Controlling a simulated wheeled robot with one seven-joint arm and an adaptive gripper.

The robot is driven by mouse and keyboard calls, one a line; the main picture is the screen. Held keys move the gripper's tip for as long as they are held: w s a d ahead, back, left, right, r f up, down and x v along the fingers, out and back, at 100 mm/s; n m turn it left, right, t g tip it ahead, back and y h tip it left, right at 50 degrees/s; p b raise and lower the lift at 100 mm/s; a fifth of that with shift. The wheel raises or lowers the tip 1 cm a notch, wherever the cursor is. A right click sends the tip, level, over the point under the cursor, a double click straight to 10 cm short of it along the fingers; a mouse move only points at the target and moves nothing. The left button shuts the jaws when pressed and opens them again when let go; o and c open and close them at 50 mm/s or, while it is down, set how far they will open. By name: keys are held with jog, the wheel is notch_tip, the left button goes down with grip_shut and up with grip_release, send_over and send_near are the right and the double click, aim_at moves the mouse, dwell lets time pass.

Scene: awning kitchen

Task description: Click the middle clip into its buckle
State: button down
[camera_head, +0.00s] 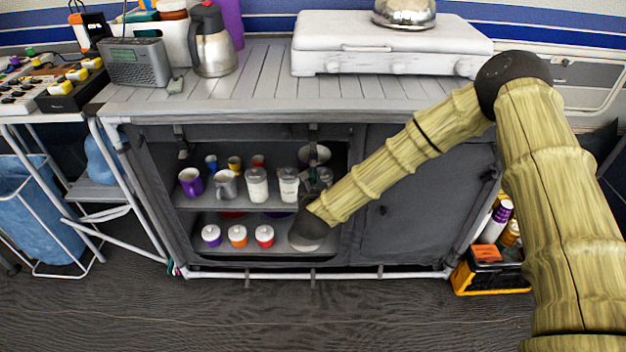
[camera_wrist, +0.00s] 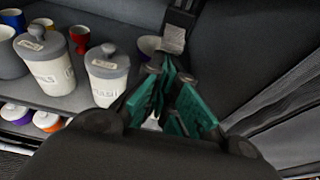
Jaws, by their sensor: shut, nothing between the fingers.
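A dark strap (camera_wrist: 181,14) with a light grey clip (camera_wrist: 173,38) at its end shows just beyond my fingertips in the wrist view. In the head view, a dark strap with a clip (camera_head: 313,130) hangs at the top middle of the cabinet front. My gripper (camera_wrist: 168,72) has teal finger pads that come together at the tips, with nothing held. It is inside the open shelf section, and the clip appears apart from the fingertips. In the head view my arm hides most of the gripper. I cannot pick out the buckle with certainty.
Lidded white jars (camera_wrist: 52,70) and (camera_wrist: 107,75) stand on the shelf close to my gripper's left. Mugs (camera_head: 191,181) and lidded cups (camera_head: 237,236) fill the shelves. A dark closed panel (camera_head: 405,215) is to the right. A white stove (camera_head: 390,42) stands on the countertop.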

jog(key=shift+r, duration=0.1)
jog(key=s+r+p, duration=0.4)
jog(key=s+r, duration=0.1)
jog(key=r, duration=0.4)
jog(key=shift+s+r, duration=0.1)
jog(key=shift+r, duration=0.05)
notch_tip(320, 180, down, 5)
jog(key=b, duration=0.3)
jog(key=p+v, duration=0.1)
jog(key=v, duration=0.9)
jog(key=shift+r, duration=0.3)
